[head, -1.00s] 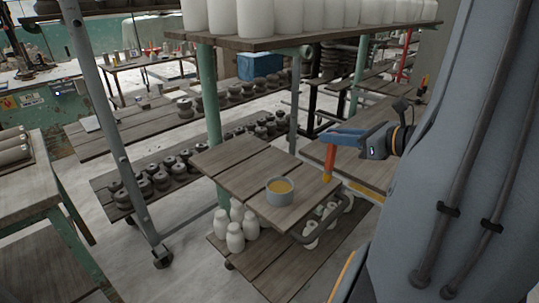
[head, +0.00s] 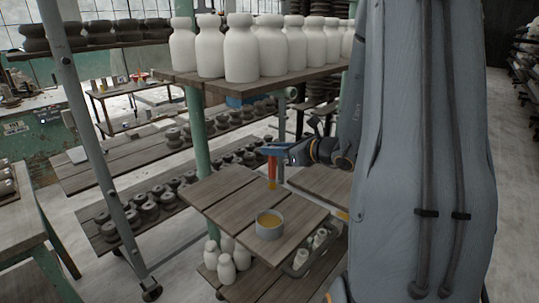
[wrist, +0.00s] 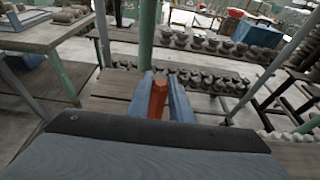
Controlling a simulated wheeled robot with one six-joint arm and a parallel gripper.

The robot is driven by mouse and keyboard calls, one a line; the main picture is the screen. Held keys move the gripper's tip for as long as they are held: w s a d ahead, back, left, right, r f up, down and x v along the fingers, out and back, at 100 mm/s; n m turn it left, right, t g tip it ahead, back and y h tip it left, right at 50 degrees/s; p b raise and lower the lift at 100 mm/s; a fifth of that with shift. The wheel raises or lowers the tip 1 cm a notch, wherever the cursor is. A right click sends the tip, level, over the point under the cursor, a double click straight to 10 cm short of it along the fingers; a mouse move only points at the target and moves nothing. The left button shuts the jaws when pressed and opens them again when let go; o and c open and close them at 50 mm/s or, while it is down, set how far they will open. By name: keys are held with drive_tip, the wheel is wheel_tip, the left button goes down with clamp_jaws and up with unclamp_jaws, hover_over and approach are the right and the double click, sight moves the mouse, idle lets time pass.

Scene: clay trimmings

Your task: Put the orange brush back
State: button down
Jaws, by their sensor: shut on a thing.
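My gripper (head: 272,152) is shut on the orange brush (head: 272,168), which hangs upright with a yellow lower end above the back right part of the small wooden table (head: 222,192). In the wrist view the orange brush (wrist: 158,98) sits between the blue fingers of my gripper (wrist: 160,86). A round grey pot (head: 269,229) with something yellow-orange inside stands on the table's front right part. The brush is behind the pot and apart from it. The pot does not show in the wrist view.
White bottles (head: 241,48) crowd a shelf above and behind the table. A green post (head: 196,125) stands at its back left. More white bottles (head: 226,265) and a grey tray (head: 308,255) sit on the lower shelf. The tabletop left of the pot is clear.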

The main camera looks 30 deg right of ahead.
sight(270, 157)
drive_tip(key=shift+w+a, duration=0.25)
drive_tip(key=shift+w, duration=0.3)
drive_tip(key=shift+w+f+p, duration=0.15)
drive_tip(key=shift+f+p, duration=0.7)
drive_tip(key=shift+f, duration=1)
drive_tip(key=shift+f, duration=0.1)
drive_tip(key=c, duration=1.6)
unclamp_jaws()
drive_tip(key=shift+r, duration=0.2)
